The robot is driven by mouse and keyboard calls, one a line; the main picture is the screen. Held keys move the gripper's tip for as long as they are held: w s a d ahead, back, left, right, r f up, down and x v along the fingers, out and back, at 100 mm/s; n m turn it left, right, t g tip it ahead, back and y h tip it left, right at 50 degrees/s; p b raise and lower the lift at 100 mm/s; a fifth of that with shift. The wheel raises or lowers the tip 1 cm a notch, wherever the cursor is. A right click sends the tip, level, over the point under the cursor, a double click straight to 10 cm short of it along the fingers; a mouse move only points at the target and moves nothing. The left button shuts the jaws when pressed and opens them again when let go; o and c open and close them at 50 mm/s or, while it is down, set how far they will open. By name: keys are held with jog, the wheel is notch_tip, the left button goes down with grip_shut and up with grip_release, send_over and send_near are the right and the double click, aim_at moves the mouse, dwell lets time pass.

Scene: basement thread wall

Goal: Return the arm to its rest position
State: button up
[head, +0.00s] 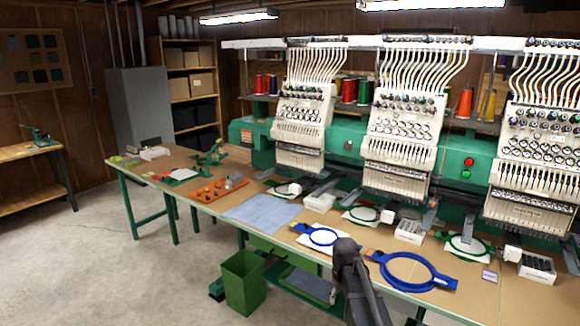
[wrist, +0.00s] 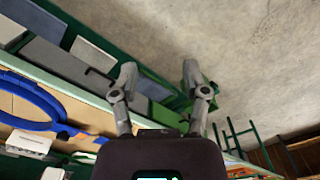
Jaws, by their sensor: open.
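My gripper (wrist: 160,78) shows in the wrist view with its two grey fingers spread apart and nothing between them. Beyond the fingers are the concrete floor and a green bin, partly hidden by the right finger. In the head view, a dark part of my arm (head: 358,285) rises at the bottom, in front of the long table's (head: 200,196) near edge. It stands between a smaller blue hoop (head: 323,237) and a larger blue hoop (head: 407,270). The head view does not clearly show the fingers.
A green embroidery machine (head: 345,140) with several white heads stands along the table's back. A grey cloth (head: 262,212) and an orange tray (head: 228,187) lie to the left. A green bin (head: 243,282) stands on the floor by the table. The floor (head: 95,260) at left is clear.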

jog(key=s+m, duration=0.2)
jog(key=s, duration=1.5)
jog(key=shift+d+r, duration=0.15)
jog(key=shift+d, duration=0.05)
jog(key=shift+s, duration=0.15)
dwell(0.5)
